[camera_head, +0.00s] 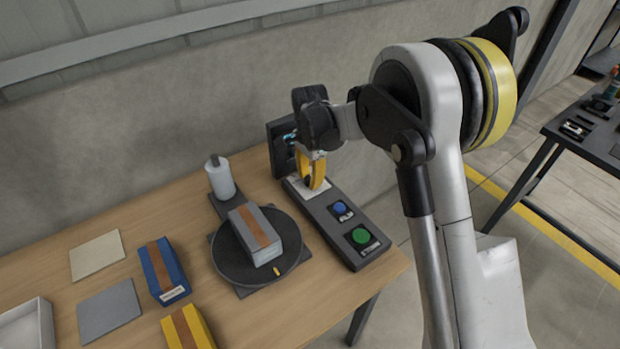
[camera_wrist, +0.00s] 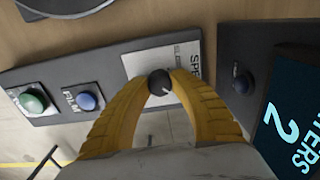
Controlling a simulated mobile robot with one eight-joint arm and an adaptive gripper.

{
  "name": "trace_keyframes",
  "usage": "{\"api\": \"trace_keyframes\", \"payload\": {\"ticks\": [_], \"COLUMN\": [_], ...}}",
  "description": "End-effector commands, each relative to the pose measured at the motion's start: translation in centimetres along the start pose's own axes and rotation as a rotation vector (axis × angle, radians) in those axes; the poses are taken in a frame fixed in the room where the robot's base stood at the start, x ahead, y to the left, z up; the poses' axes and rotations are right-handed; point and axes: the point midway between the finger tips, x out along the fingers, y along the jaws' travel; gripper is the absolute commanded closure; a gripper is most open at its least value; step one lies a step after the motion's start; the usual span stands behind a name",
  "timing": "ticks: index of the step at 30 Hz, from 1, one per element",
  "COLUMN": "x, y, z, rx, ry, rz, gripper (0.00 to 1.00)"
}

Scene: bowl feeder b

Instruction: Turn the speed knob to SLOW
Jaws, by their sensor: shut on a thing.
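The speed knob (camera_wrist: 160,82) is a small dark round knob with a light pointer line, on a white label plate (camera_wrist: 137,65) with the letters "SPE" partly readable. In the wrist view my gripper (camera_wrist: 161,84) has its two yellow fingers on either side of the knob, shut on it. In the head view my gripper (camera_head: 313,180) reaches down over the white plate (camera_head: 297,188) at the back end of the dark control panel (camera_head: 340,225). The knob is hidden there behind the fingers. The SLOW marking is not clearly readable.
A blue button (camera_head: 340,208) and a green button (camera_head: 360,236) sit on the same panel. A dark display (camera_wrist: 290,130) stands beside it. A turntable (camera_head: 232,262) with a grey box (camera_head: 262,238), a white bottle (camera_head: 219,178), and a blue box (camera_head: 163,270) are to the left.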

Motion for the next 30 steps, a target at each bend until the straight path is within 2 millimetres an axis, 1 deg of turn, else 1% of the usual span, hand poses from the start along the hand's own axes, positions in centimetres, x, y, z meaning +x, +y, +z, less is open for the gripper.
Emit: {"api": "trace_keyframes", "payload": {"ticks": [5,11,30], "x": [-0.04,-0.07,-0.06], "y": [-0.02,-0.02,-0.01], "z": [0.00,0.00,0.00], "rx": [-0.056,-0.188,-0.790], "ry": [0.000,0.000,0.000], "rz": [0.000,0.000,0.000], "gripper": [1.00,1.00,1.00]}}
